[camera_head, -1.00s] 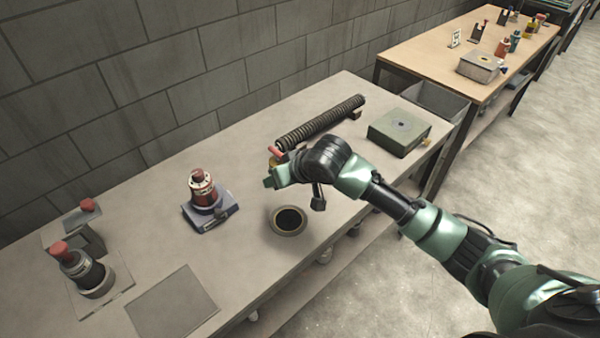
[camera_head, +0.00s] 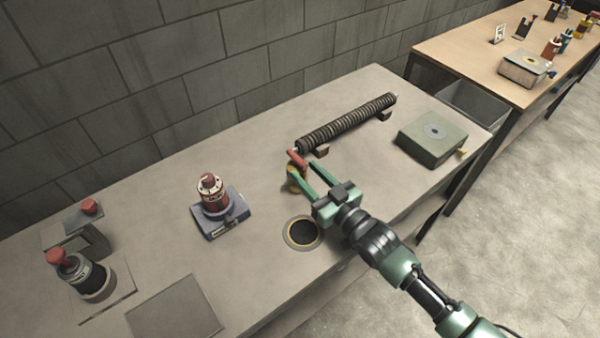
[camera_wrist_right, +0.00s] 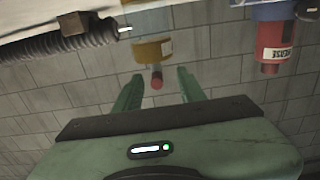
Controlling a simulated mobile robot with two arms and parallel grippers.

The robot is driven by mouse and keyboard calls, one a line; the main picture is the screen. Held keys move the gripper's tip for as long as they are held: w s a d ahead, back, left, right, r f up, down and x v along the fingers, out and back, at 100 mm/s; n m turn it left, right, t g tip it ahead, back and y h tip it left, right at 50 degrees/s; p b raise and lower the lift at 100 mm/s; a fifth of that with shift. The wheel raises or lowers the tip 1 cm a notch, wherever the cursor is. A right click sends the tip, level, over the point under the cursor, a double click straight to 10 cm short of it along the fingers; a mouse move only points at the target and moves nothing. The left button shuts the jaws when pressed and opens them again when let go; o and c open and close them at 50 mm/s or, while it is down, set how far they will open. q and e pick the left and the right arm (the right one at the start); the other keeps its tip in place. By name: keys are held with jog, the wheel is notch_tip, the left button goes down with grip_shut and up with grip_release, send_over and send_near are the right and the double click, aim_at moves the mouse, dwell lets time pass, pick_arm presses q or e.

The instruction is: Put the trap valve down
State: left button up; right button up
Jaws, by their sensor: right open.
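The trap valve appears to be the small yellow-bodied piece (camera_head: 291,183) with a red top (camera_head: 297,158), at the near end of the dark ribbed tube (camera_head: 345,124). In the right wrist view, where the scene is upside down, its yellow body (camera_wrist_right: 153,50) and red tip (camera_wrist_right: 156,78) show beyond the fingers. My right gripper (camera_head: 303,170) is open and empty, its fingers extending toward the valve. The fingers (camera_wrist_right: 158,92) stand apart on either side of the red tip's line. I cannot tell whether the valve touches the tube. My left gripper is out of view.
A round dark-centred opening (camera_head: 303,232) lies just left of my right wrist. A red canister on a blue-grey base (camera_head: 220,215) stands further left. A green box (camera_head: 432,138) sits right of the tube. Black red-capped items (camera_head: 85,275) stand at far left.

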aim_at(289, 151)
jog(key=shift+w+a+r+p, duration=0.25)
jog(key=shift+w+a+p, duration=0.1)
jog(key=shift+w, duration=0.3)
jog(key=shift+w+a+r+p, duration=0.2)
jog(key=shift+w+a+r, duration=0.1)
jog(key=shift+w, duration=0.3)
jog(key=x, duration=0.2)
jog(key=shift+w+a+f, duration=0.15)
jog(key=shift+w, duration=0.1)
jog(key=shift+f, duration=0.1)
jog(key=c, duration=0.7)
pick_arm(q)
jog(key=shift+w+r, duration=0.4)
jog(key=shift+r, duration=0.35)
pick_arm(e)
grip_shut()
